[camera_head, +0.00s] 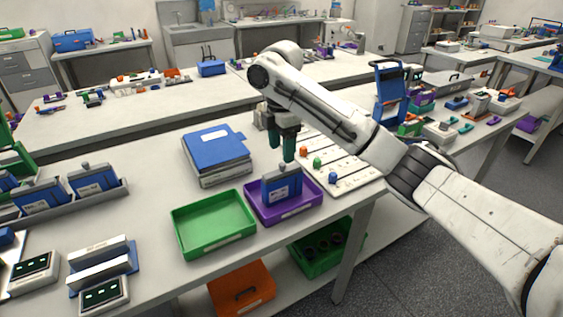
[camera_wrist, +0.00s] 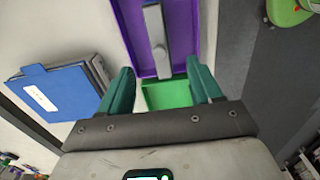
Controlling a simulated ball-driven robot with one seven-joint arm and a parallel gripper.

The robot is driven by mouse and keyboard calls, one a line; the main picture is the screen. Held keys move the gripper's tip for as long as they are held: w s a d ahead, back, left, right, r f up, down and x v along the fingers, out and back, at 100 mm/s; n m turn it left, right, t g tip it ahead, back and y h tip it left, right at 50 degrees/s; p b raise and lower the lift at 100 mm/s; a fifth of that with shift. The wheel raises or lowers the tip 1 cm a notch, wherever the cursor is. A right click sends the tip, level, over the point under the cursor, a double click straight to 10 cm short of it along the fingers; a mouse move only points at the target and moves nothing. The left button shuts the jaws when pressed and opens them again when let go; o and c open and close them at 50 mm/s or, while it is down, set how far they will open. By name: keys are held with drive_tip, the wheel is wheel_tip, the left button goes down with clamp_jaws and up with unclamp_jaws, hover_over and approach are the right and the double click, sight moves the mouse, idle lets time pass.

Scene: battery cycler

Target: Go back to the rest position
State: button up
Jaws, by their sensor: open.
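My gripper (camera_head: 282,148) is open and empty, with two green fingers pointing down. It is above the purple tray (camera_head: 296,205) on the lab bench. A blue and grey battery module (camera_head: 282,186) stands upright in the purple tray, just below the fingertips. In the wrist view my gripper (camera_wrist: 161,88) shows its fingers spread apart. The module's grey top (camera_wrist: 154,32) and the purple tray (camera_wrist: 186,50) lie ahead of the fingers there. My white arm reaches in from the right.
An empty green tray (camera_head: 213,226) sits left of the purple one. A blue-topped case (camera_head: 216,145) stands behind them. A white board with coloured knobs (camera_head: 345,162) lies to the right. More modules (camera_head: 95,178) stand in a rack at left. Green and orange bins are below the bench.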

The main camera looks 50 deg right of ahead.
drive_tip(key=shift+r, duration=1)
